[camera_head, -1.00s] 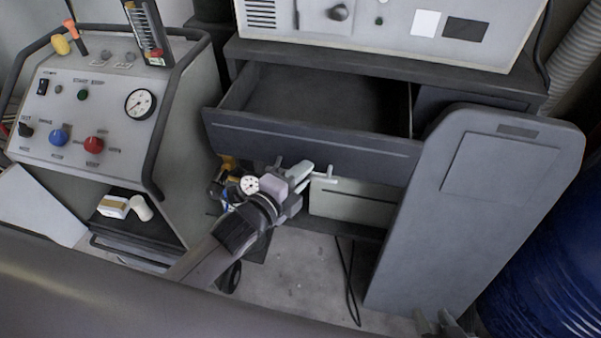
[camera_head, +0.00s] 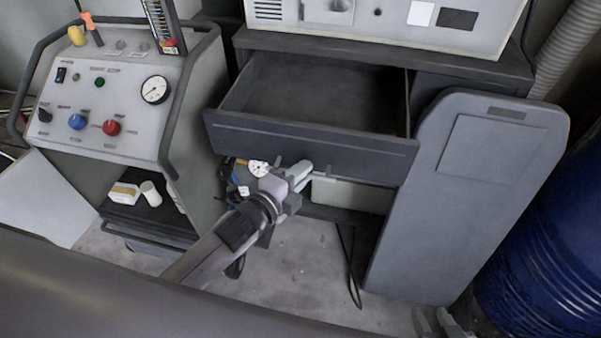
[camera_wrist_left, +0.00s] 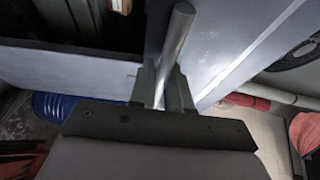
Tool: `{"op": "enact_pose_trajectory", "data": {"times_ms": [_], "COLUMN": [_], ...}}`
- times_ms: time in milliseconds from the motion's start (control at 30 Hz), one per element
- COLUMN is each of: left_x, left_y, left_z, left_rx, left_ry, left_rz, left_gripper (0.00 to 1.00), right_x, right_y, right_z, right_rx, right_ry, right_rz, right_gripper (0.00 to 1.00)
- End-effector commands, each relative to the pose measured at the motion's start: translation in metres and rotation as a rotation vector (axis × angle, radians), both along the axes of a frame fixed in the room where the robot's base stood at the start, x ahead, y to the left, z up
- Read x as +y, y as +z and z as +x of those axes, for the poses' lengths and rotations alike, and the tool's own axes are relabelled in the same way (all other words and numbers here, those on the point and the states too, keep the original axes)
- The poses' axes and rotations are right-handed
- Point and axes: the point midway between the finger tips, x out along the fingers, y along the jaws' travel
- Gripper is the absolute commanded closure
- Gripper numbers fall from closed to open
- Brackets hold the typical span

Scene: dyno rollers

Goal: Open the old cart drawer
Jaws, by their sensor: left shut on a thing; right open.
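The old cart drawer (camera_head: 310,147) is a dark grey drawer under the cart's top, pulled well out, with its empty-looking interior showing from above. Its front faces me. My left gripper (camera_head: 299,174) is in front of the drawer front, shut on the bar handle. In the left wrist view the handle (camera_wrist_left: 178,38) is a round grey bar between the two fingers (camera_wrist_left: 164,88). In the head view the gripper hides most of the handle. My right gripper (camera_head: 440,322) is open at the bottom edge, only partly in view, away from the drawer.
A grey control console (camera_head: 112,105) with knobs and a gauge stands left. A grey panel (camera_head: 465,195) stands close to the drawer's right, with a blue barrel (camera_head: 540,260) beyond. A paler lower front (camera_head: 350,194) lies under the drawer. A black cable (camera_head: 350,265) hangs over the floor.

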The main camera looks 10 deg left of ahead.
Motion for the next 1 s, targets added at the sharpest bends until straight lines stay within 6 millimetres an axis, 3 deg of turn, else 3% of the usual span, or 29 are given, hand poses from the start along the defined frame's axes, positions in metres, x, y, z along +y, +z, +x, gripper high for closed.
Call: {"op": "enact_pose_trajectory", "data": {"times_ms": [100,133,167,567,1000], "left_x": [0.000,0.000,0.000,0.003,0.024], "left_y": [0.000,0.000,0.000,0.001,0.010], "left_z": [0.000,0.000,0.000,-0.007,-0.058], "left_rx": [0.001,0.001,0.001,0.000,0.001], "left_ry": [0.000,0.000,0.000,0.000,0.000], "left_rz": [0.000,0.000,0.000,0.001,0.002], "left_gripper": [1.00,0.80,0.77,0.77,0.77], "right_x": [0.000,0.000,0.000,0.000,0.000], "right_y": [0.000,0.000,0.000,0.000,0.000], "right_z": [0.000,0.000,0.000,0.000,0.001], "right_rx": [0.000,0.000,-0.001,-0.001,-0.001], "right_ry": [0.000,0.000,0.000,-0.001,-0.001], "right_rz": [0.000,0.000,0.000,0.000,0.000], "right_gripper": [0.57,0.57,0.57,0.57,0.57]}}
